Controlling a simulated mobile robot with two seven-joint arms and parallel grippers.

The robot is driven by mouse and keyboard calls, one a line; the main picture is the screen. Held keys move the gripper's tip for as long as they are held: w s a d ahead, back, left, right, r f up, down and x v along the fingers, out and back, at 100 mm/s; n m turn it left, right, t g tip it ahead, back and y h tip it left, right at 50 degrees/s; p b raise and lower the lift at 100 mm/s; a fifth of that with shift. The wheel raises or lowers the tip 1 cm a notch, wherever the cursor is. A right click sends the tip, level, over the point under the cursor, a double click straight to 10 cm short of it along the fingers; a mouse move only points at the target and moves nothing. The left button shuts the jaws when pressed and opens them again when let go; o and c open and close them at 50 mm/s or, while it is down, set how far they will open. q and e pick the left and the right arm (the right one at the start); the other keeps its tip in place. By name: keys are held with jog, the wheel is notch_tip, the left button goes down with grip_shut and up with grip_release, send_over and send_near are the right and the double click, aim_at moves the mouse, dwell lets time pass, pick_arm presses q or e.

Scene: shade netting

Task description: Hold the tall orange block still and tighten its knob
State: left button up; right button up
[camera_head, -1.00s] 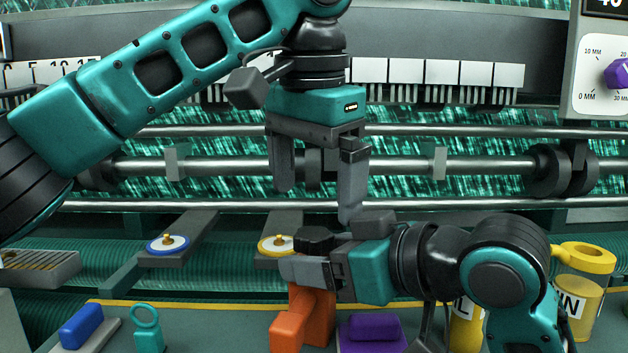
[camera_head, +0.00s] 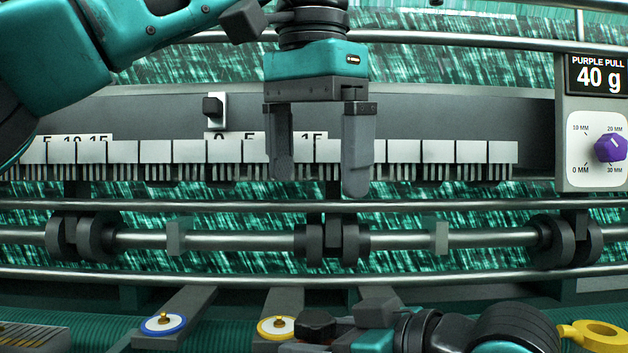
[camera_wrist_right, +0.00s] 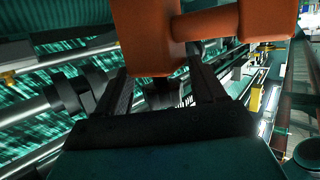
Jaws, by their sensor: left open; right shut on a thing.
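The tall orange block (camera_wrist_right: 148,40) fills the top of the right wrist view, between the fingers of my right gripper (camera_head: 300,347). That gripper is shut on it. In the head view the block is below the lower edge, and only its dark knob (camera_head: 314,323) shows, just above the right gripper's fingers. My left gripper (camera_head: 318,185) hangs fingers down, open and empty. In the picture it is well above the knob, in front of the machine's toothed bar.
Steel rollers (camera_head: 470,240) with black collars cross behind the grippers. A blue-rimmed disc (camera_head: 163,325) and a yellow-rimmed disc (camera_head: 277,328) sit on grey arms left of the knob. A yellow ring-shaped top (camera_head: 595,335) is at lower right. A panel (camera_head: 597,150) with a purple dial stands right.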

jog(key=o, duration=1.5)
jog(key=shift+c, duration=0.2)
jog(key=v, duration=0.7)
jog(key=shift+s+d, duration=0.15)
jog(key=shift+s, duration=0.1)
